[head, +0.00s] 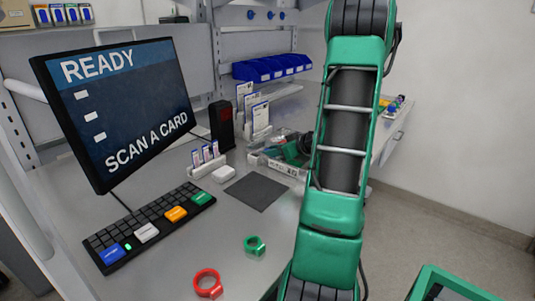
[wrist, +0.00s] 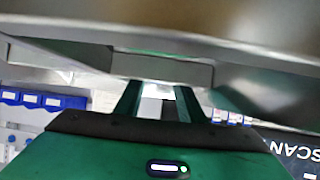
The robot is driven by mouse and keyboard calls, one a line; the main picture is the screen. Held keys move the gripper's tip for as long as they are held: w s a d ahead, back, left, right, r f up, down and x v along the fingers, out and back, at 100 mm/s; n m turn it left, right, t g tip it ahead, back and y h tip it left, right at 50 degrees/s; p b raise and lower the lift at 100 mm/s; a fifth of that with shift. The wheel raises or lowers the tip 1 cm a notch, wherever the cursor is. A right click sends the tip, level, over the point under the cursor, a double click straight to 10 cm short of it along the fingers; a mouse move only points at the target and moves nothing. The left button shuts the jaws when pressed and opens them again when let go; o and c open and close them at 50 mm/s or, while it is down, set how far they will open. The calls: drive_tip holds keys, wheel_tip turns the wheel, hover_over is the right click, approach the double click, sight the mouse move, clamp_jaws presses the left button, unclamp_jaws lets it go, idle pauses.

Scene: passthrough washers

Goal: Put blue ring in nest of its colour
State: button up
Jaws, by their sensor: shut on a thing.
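No blue ring can be made out in either view. In the head view a green ring (head: 255,245) and a red ring (head: 208,283) lie apart on the grey bench near its front edge. No blue nest can be made out. In the wrist view my gripper (wrist: 160,88) has its two green fingers reaching up to a grey metal piece (wrist: 160,70) below a wide grey surface (wrist: 230,35). It is shut on that piece, as far as I can see. The fingertips are partly hidden. My arm covers the middle right of the head view.
A monitor (head: 120,105) and a keyboard (head: 150,228) stand at the left. A dark mat (head: 257,191) lies mid-bench. A tray of mixed items (head: 280,167) is partly behind my arm. Blue bins (head: 270,68) line the back. A green crate (head: 450,285) is at lower right.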

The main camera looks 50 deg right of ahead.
drive_tip(key=o, duration=0.7)
drive_tip(key=shift+o, duration=0.2)
drive_tip(key=shift+s+r, duration=0.15)
drive_tip(key=v, duration=1.1)
drive_tip(key=shift+s+r, duration=0.15)
drive_tip(key=shift+s, duration=0.15)
